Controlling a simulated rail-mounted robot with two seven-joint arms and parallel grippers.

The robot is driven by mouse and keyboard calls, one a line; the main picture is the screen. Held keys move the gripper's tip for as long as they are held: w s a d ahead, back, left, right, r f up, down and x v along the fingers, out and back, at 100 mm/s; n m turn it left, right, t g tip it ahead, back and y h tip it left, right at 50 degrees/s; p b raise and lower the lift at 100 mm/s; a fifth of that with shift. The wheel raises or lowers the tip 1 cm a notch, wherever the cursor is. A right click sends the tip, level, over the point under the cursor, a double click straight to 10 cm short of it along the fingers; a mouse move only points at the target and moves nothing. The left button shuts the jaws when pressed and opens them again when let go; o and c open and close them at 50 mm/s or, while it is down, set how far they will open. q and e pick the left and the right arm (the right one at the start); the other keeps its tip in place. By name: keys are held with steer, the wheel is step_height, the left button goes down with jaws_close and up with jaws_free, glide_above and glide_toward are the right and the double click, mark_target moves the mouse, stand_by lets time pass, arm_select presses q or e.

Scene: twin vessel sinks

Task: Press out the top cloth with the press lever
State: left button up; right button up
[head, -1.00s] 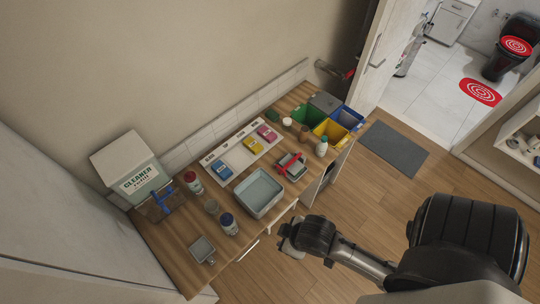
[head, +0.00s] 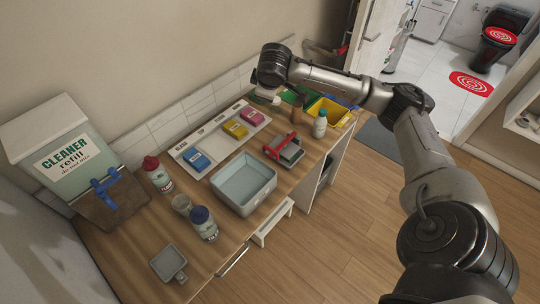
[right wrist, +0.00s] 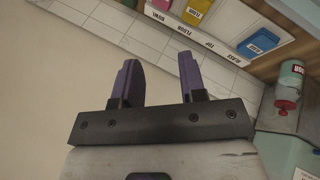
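The press (head: 290,153) with its red lever (head: 278,147) stands on the wooden counter, right of the grey basin. I cannot tell whether a cloth is inside it. A labelled white rack holds a blue cloth (head: 199,160), a yellow cloth (head: 236,129) and a pink cloth (head: 253,117), with a bare slot between blue and yellow. The rack labels, one apparently "TOP", show in the right wrist view. My right gripper (right wrist: 158,78) is open and empty, above the counter's back edge, apart from the press. My left gripper is not in view.
A grey basin (head: 244,183) sits mid-counter. A cleaner refill box (head: 62,150), a red-capped bottle (head: 158,175), a blue-capped bottle (head: 203,224) and a small grey dish (head: 169,264) are to the left.

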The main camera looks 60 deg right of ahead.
step_height(320, 180, down, 4)
steer(key=s+d+m+g+y, duration=0.2)
steer(key=s+g+y, duration=0.1)
steer(key=m+g+y+b, duration=0.1)
steer(key=m+y+b, duration=0.1)
steer(key=m+y, duration=0.15)
glide_above(271, 153)
steer(key=shift+y, duration=0.25)
step_height(271, 153, down, 12)
steer(key=shift+f, duration=0.1)
steer(key=shift+w+a+f, duration=0.1)
steer(key=shift+f, duration=0.75)
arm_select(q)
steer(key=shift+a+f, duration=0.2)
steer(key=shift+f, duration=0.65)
arm_select(e)
steer(key=shift+f, duration=0.15)
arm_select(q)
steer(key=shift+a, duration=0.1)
arm_select(e)
steer(key=shift+c, duration=0.4)
steer(key=c, duration=0.6)
jaws_close()
